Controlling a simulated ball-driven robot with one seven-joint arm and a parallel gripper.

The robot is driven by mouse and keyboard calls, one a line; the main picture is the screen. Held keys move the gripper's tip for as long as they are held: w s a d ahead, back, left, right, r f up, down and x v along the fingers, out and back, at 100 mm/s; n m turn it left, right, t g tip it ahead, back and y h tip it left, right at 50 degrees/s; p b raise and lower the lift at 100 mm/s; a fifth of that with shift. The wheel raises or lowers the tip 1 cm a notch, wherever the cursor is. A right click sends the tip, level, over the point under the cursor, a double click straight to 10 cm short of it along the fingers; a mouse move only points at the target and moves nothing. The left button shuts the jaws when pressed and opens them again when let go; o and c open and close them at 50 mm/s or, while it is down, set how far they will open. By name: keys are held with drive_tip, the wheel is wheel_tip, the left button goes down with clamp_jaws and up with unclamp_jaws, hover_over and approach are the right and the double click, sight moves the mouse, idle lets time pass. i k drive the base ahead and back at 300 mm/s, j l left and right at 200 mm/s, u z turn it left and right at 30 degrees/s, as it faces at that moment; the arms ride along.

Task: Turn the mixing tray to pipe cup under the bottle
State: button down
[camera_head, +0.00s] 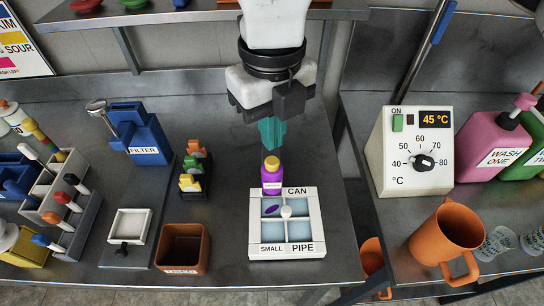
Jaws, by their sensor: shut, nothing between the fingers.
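The mixing tray (257,238) is a white square frame with several compartments and a white knob (286,212) in its middle. The label CAN is on its back edge; SMALL and PIPE are on its front edge. A purple bottle (272,186) with a yellow cap is at the tray's back left edge; I cannot tell whether it touches the tray. Something purple shows in the back left compartment. My gripper (272,145) has teal fingers, pointing down just behind and above the bottle cap. It is shut and empty, apart from the knob.
An orange-brown bin (183,250), a small white dish on a stand (129,226) and coloured clips (194,166) are left of the tray. A blue filter holder (138,133) stands behind them. A heater box (412,152) reading 45 °C and an orange jug (445,235) are on the right bench, across a gap.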

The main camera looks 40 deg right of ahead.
sight(289, 227)
drive_tip(key=k+j, duration=0.8)
drive_tip(key=j, duration=0.1)
